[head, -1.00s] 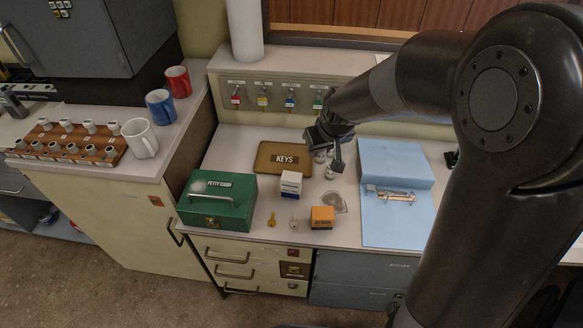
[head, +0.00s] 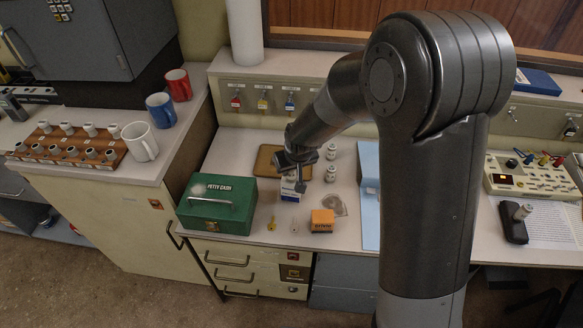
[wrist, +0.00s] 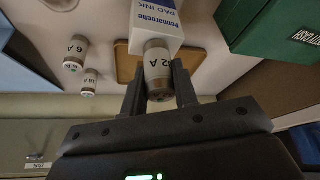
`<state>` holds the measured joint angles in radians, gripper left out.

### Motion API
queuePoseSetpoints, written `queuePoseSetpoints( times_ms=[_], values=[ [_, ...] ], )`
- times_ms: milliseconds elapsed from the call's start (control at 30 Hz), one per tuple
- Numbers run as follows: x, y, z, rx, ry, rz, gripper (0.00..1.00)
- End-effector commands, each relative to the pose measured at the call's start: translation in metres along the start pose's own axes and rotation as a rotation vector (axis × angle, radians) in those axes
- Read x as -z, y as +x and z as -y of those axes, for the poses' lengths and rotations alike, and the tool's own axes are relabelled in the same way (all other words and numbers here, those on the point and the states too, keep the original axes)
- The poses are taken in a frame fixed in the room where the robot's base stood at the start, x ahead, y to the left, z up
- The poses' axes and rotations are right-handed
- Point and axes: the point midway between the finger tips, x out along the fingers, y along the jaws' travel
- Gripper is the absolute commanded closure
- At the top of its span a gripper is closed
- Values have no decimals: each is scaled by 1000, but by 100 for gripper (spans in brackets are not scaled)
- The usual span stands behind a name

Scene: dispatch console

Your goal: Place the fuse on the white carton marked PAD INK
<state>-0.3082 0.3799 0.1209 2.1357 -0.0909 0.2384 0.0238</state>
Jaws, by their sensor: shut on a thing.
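My gripper (wrist: 160,92) is shut on a pale fuse with a grey-brown end (wrist: 158,72); its marking reads "2 A", partly covered. In the head view my gripper (head: 296,166) is right over the white carton (head: 289,195), hiding its top and the held fuse. In the wrist view the carton (wrist: 157,20) shows PAD INK, and the fuse's far end overlaps its edge. I cannot tell whether they touch. Two other fuses, marked 6 A (wrist: 75,55) and apparently 10 A (wrist: 89,82), stand apart on the desk.
The green petty cash box (head: 218,203) is close on the carton's left. An orange box (head: 322,221) and keys (head: 272,222) lie in front. The brown tray (head: 264,160) is behind. A blue folder-like stand (head: 369,215) is to the right, partly behind my arm.

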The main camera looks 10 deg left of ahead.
Motion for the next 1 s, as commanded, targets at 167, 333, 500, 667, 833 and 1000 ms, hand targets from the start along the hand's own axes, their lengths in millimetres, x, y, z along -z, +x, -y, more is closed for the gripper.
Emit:
queuePoseSetpoints(
  times_ms=[167,333,500,667,833,1000],
  values=[
    [1,-1,0,0,0,-2,97],
    [-1,2,0,0,0,-1,72],
    [0,2,0,0,1,-1,58],
    [0,2,0,0,1,-1,52],
    [0,1,0,0,1,-2,52],
    [2,-11,0,-1,1,-5,52]
  ],
)
